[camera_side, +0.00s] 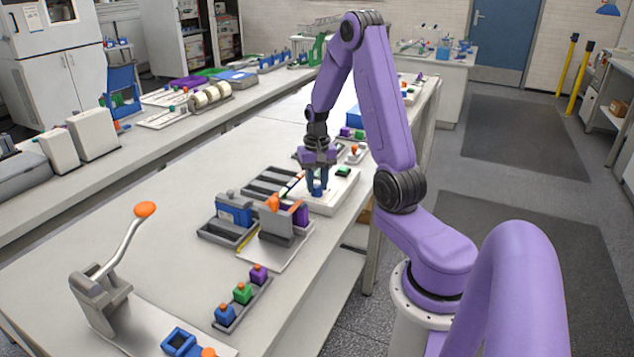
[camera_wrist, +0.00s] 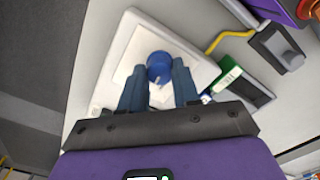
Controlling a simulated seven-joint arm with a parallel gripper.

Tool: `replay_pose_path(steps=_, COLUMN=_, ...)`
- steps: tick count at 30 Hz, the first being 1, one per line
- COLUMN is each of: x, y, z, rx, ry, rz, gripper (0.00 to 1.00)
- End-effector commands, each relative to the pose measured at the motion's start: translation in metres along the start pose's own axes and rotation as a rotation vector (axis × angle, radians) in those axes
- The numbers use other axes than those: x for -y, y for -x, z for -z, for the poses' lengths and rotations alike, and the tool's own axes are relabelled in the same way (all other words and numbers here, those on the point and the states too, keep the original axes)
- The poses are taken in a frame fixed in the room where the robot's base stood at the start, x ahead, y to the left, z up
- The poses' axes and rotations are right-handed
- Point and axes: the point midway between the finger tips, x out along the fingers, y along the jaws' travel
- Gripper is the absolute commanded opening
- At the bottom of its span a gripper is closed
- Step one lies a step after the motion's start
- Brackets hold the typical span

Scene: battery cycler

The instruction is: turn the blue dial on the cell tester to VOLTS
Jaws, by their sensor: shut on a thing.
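The blue dial (camera_wrist: 159,66) sits on the white plate of the cell tester (camera_wrist: 190,35) in the wrist view. My gripper (camera_wrist: 158,88) has its two blue-grey fingers on either side of the dial, shut on it. In the side view my gripper (camera_side: 317,188) points straight down at the white cell tester (camera_side: 345,190), and the blue dial is mostly hidden between the fingers. The dial's pointer and any VOLTS label are too small or hidden to read.
A green block (camera_side: 343,171) is on the tester just right of my gripper. Grey trays (camera_side: 262,187) and a stand with orange and purple parts (camera_side: 285,222) are close by on the left and front. A lever with an orange knob (camera_side: 145,209) stands at the front left.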

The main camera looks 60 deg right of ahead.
Motion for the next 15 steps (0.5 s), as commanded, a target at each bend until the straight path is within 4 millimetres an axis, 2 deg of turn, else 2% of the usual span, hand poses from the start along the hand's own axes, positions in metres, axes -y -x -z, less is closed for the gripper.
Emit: replay_pose_path(steps=15, x=0.0002, y=0.0012, z=0.0011, rx=-0.004, ry=-0.090, rz=0.001, gripper=0.01)
